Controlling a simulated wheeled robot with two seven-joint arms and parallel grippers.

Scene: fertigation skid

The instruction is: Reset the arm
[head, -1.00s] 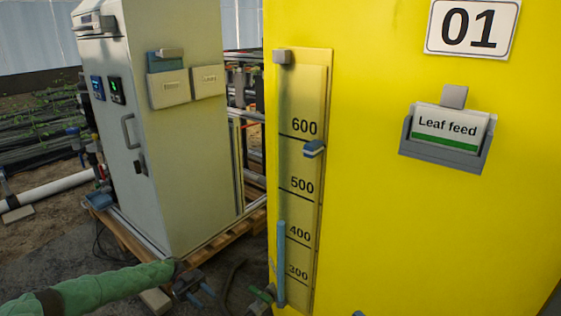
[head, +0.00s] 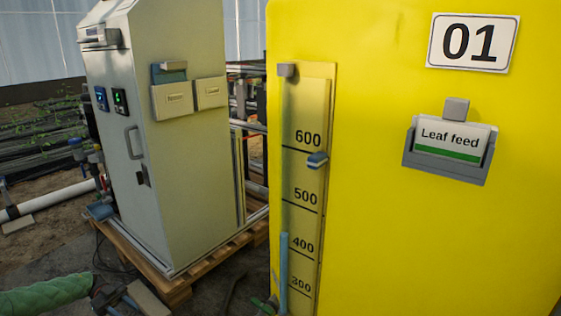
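My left arm in its green sleeve comes in at the lower left corner. My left gripper (head: 121,301) is low at the bottom edge, partly cut off, in front of the pallet under the grey cabinet. Its blue-tipped fingers look apart, with nothing seen between them. It is well to the left of the yellow tank (head: 385,240) and touches nothing that I can make out.
The grey cabinet (head: 187,165) stands on a wooden pallet (head: 183,280). A white pipe (head: 52,196) lies at left.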

